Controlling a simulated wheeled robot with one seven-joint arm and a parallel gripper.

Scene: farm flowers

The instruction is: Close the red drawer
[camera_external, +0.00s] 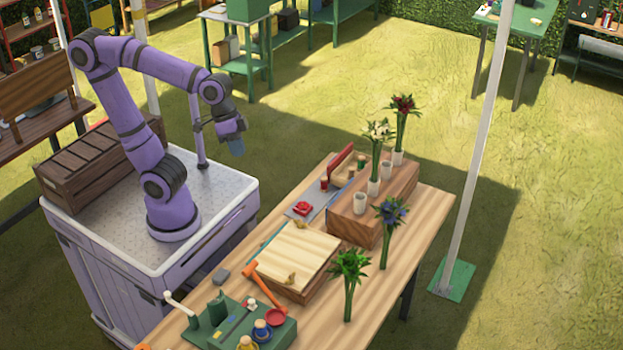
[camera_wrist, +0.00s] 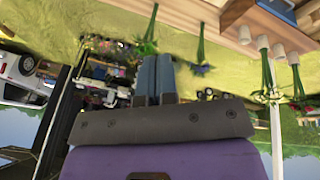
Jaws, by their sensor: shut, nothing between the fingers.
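A red panel (camera_external: 340,159) stands upright at the far end of the table, beside a brown wooden box (camera_external: 345,218). It looks like the front of the red drawer, pulled out from the box, with small items behind it. I cannot make out the red panel in the wrist view.
Flower bunches and white cups (camera_external: 361,203) stand on and around the box. A pale wooden box (camera_external: 297,250), an orange-handled tool (camera_external: 264,290) and a green tray (camera_external: 270,335) are on the near table. A white pole (camera_external: 478,150) stands right. The air between gripper and table looks clear.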

